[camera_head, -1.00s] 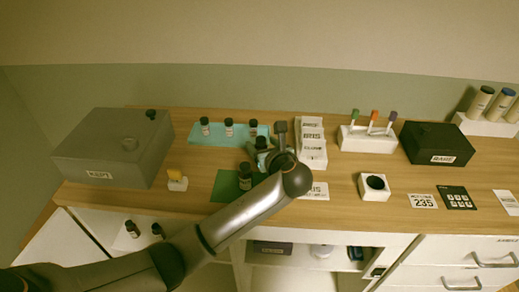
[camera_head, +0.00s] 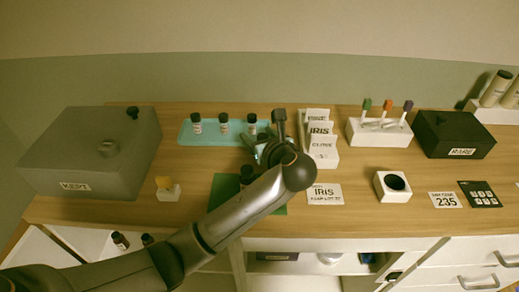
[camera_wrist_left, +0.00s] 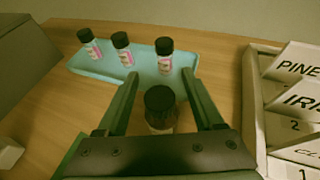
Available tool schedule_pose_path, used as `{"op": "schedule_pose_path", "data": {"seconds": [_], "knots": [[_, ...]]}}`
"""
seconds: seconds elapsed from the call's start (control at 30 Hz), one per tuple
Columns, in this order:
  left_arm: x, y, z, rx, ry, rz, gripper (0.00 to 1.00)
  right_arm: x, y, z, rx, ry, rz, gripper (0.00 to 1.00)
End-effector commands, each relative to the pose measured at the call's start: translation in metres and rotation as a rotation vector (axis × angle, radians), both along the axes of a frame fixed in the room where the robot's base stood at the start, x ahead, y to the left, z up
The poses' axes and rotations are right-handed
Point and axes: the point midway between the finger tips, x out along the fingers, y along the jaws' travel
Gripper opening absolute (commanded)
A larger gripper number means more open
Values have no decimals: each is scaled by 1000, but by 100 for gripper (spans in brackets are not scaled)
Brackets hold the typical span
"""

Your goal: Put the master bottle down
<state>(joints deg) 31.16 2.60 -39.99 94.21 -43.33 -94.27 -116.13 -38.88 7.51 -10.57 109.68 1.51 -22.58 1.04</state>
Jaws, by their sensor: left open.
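My left gripper (camera_wrist_left: 160,80) is open, with its fingers on either side of a dark-capped bottle (camera_wrist_left: 159,100). The fingers look apart from it. The frames do not show whether this is the master bottle. Three dark-capped bottles with labels stand in a row on the tray, the rightmost being this one (camera_wrist_left: 165,60). My right gripper is out of view.
A white card rack (camera_head: 324,158) stands close right of my left gripper. An IRIS card (camera_head: 325,194) lies before it. A grey KEPT box (camera_head: 75,150) is at left, a black RARE box (camera_head: 455,135) at right. A white holder (camera_head: 393,187) stands on the table.

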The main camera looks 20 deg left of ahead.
Motion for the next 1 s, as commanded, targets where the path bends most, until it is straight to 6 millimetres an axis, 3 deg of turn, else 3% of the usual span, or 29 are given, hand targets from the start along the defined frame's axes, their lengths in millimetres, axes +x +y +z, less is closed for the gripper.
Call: {"op": "schedule_pose_path", "data": {"seconds": [0.23, 0.8, 1.0], "knots": [[0, 0, 1, 0, 0, -1, 67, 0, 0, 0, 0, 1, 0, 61], [0, 0, 0, 0, 0, 0, 3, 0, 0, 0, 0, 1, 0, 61], [0, 0, 0, 0, 0, 0, 0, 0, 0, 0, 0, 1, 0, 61]]}}
